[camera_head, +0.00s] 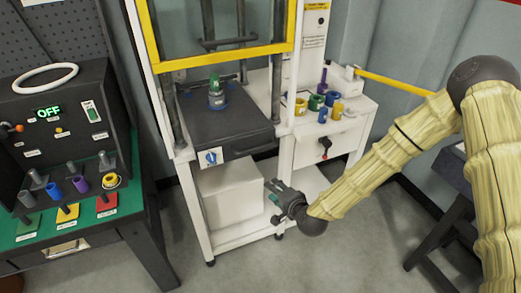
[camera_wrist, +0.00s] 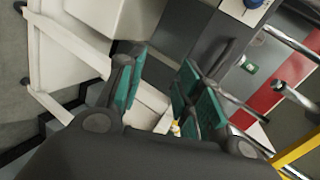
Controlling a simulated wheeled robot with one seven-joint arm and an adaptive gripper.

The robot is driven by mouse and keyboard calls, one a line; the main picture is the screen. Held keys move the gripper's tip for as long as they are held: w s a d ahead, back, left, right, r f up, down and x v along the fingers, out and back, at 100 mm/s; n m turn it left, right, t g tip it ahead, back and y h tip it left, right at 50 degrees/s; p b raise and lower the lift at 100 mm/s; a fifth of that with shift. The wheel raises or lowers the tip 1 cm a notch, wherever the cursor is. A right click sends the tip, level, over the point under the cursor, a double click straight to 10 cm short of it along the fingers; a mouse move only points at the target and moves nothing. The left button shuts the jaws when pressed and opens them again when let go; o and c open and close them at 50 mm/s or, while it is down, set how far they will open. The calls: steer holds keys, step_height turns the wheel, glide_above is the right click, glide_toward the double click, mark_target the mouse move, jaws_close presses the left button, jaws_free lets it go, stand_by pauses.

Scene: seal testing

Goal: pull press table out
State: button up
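The press table (camera_head: 226,118) is a dark grey slab inside the white press frame. A blue knob (camera_head: 211,157) is on its front face, and a dark handle bar (camera_head: 247,151) runs along that face. A green and blue part (camera_head: 216,94) stands on top. My gripper (camera_head: 274,188) is below and in front of the table, apart from it. The handle bar (camera_wrist: 222,58) appears just beyond the right finger there.
A white side shelf (camera_head: 350,118) with several coloured parts is right of the press. A yellow lever (camera_head: 395,82) sticks out above it. A control bench (camera_head: 70,225) with an OFF display stands left. The floor in front is clear.

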mark_target(262, 148)
steer(key=w+a+r+m+t, duration=0.2)
steer(key=w+r, duration=0.5)
steer(key=r, duration=0.1)
steer(key=shift+y, duration=0.3)
steer(key=shift+p+x, duration=1.6)
steer(key=shift+x, duration=3.45)
steer(key=shift+d, duration=0.1)
jaws_close()
